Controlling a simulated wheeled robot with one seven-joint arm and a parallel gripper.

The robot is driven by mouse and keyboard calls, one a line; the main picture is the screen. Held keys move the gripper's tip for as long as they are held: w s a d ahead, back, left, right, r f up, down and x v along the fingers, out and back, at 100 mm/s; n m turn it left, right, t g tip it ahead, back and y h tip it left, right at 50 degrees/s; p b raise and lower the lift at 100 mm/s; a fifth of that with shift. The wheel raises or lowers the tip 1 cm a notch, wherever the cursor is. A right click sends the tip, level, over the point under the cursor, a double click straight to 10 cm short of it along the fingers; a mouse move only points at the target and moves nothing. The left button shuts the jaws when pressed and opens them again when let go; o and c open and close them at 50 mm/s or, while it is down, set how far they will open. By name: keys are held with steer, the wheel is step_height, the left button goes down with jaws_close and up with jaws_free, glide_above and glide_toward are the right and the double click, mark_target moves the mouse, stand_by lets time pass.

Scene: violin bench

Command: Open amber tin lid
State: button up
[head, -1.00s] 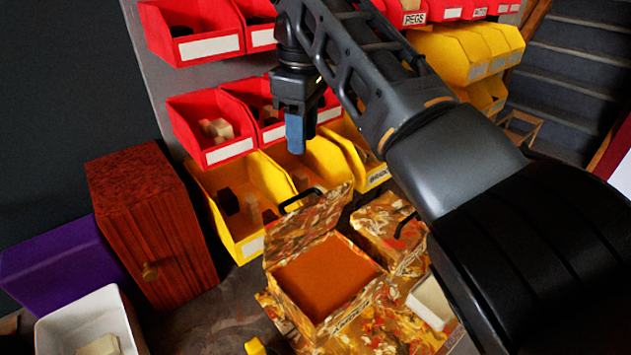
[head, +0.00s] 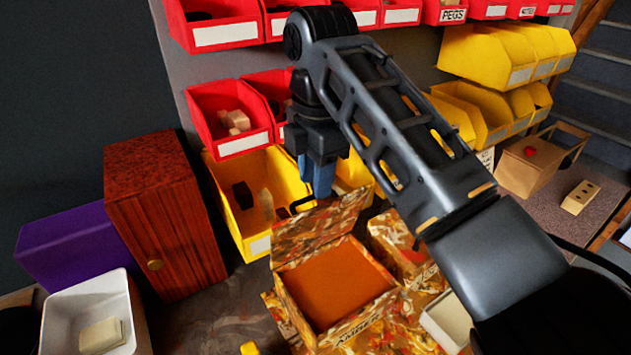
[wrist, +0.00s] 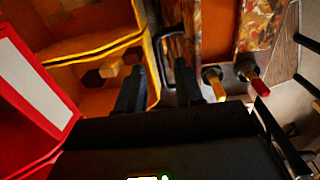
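The amber tin (head: 338,322) is an orange-and-brown patterned box with a partly visible label on its front. Its lid (head: 320,227) stands raised at the back, and the plain orange inside shows. The lid's black loop handle (head: 297,203) sticks out at the lid's top. My gripper (head: 318,190), with blue fingers in the head view, is just above and beside the handle. In the wrist view my gripper (wrist: 158,85) has its two dark fingers apart, with the handle (wrist: 160,50) near and between their tips. I cannot tell whether they touch it.
Yellow bins (head: 250,220) and red bins (head: 225,125) stand behind the tin. A second patterned tin (head: 395,240) is to its right. A wooden cabinet (head: 160,225) and a white tray (head: 60,310) stand left. A wooden box (head: 530,165) is far right.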

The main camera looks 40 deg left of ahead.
steer(key=shift+f, duration=1)
jaws_close()
steer(key=shift+w+a, duration=0.1)
stand_by(0.7)
